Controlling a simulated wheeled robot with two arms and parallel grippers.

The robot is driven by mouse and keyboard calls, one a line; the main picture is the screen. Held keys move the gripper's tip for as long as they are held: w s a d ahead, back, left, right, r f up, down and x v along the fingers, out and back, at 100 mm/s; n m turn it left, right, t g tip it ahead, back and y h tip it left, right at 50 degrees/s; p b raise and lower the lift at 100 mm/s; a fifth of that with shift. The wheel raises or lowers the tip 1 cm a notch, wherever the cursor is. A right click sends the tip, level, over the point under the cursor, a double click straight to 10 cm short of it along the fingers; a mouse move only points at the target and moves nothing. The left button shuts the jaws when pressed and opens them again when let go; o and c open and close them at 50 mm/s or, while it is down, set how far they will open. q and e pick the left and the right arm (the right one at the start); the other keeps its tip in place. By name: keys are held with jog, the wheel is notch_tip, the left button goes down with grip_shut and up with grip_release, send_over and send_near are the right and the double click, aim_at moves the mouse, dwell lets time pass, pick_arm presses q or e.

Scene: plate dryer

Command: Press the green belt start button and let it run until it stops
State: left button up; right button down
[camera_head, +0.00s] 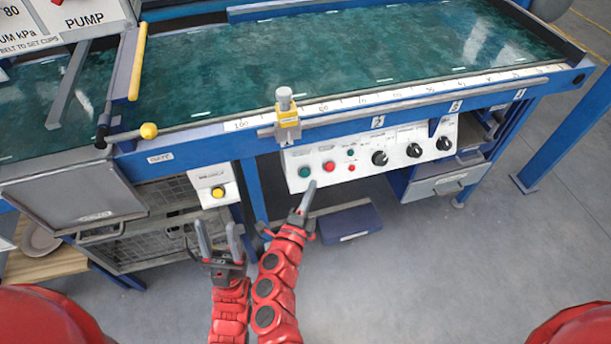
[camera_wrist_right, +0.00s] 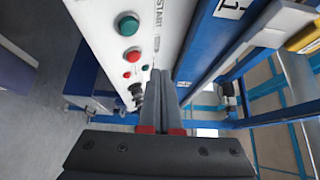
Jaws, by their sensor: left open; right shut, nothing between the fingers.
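The large green button (camera_head: 304,172) sits at the left end of the white control panel (camera_head: 400,145) under the belt's front rail. It also shows near the top of the right wrist view (camera_wrist_right: 128,24), beside the word START. My right gripper (camera_head: 309,187) is shut and empty, its tips close in front of and just below the green button in the head view. In the right wrist view its closed fingers (camera_wrist_right: 160,74) point along the panel; contact with the button is not visible. My left gripper (camera_head: 216,225) is open and empty, below the yellow button box. The green belt (camera_head: 340,50) lies above.
A red button (camera_head: 329,167), smaller buttons and black knobs (camera_head: 380,158) lie right of the green one. A yellow button (camera_head: 218,192) is to the left. A yellow clamp (camera_head: 286,115) sits on the rail above. Open floor (camera_head: 430,270) lies in front.

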aim_at(305, 172)
jog(key=shift+w+a+f+b, duration=0.25)
jog(key=shift+w+f+b, duration=0.3)
jog(key=shift+w, duration=0.3)
jog(key=shift+w+a+f+b, duration=0.25)
jog(key=shift+w+f+b, duration=0.2)
jog(key=shift+w+b, duration=0.3)
jog(key=shift+w+a+f+b, duration=0.25)
jog(key=shift+w+f+b, duration=0.25)
jog(key=shift+w, duration=0.45)
jog(key=shift+f, duration=0.1)
jog(key=shift+w+a+f+b, duration=0.1)
jog(key=shift+w+b, duration=0.25)
